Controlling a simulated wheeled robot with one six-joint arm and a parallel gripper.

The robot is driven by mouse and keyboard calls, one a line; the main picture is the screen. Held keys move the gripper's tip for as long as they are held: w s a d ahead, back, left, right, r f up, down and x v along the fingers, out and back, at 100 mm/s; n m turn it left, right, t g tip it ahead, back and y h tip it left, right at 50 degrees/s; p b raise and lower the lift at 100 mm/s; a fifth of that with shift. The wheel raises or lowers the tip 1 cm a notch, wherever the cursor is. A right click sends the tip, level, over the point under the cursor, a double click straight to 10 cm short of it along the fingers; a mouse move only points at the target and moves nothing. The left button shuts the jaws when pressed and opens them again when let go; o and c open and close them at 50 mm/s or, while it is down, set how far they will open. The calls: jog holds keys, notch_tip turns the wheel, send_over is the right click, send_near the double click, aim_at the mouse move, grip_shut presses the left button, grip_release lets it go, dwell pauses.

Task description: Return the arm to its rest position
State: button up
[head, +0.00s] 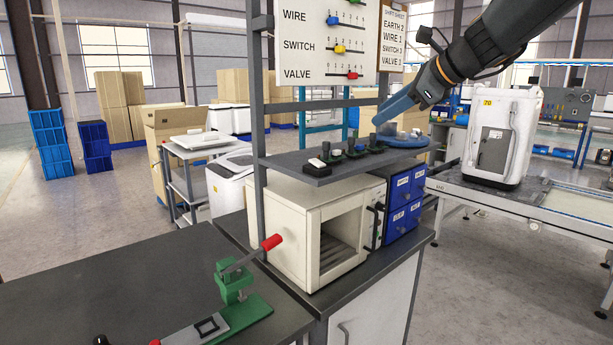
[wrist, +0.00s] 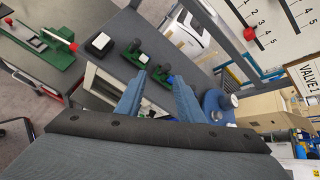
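My arm (head: 480,45) reaches in from the upper right in the head view. My gripper (head: 381,118) has blue fingers and points down and left, over the right part of a dark shelf (head: 318,174). In the wrist view my gripper (wrist: 156,78) has its two fingers apart, with a gap between them, and nothing is visibly held. Small switches on green bases (wrist: 138,52) stand on the shelf ahead of the fingertips. One dark switch (wrist: 161,72) appears between the tips in that view; whether a finger touches it I cannot tell.
A board (head: 330,40) marked wire, switch and valve hangs above the shelf. A round blue item (head: 402,141) lies at the shelf's right end. Below are a cream oven-like box (head: 305,225) and blue drawers (head: 405,195). A white machine (head: 503,135) stands right.

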jog(key=s+f+n+g+h, duration=0.25)
jog(key=s+f+n, duration=0.6)
jog(key=f, duration=0.65)
jog(key=s+f+n+g+h, duration=0.2)
jog(key=s+f+n+g, duration=0.25)
jog(key=s+f, duration=0.85)
jog(key=s+f+n+g+h, duration=0.1)
jog(key=s+f+n+h, duration=0.1)
jog(key=s+f+n, duration=0.7)
jog(key=shift+s+d+f, duration=0.15)
jog(key=shift+d+f, duration=0.2)
jog(key=shift+f, duration=0.35)
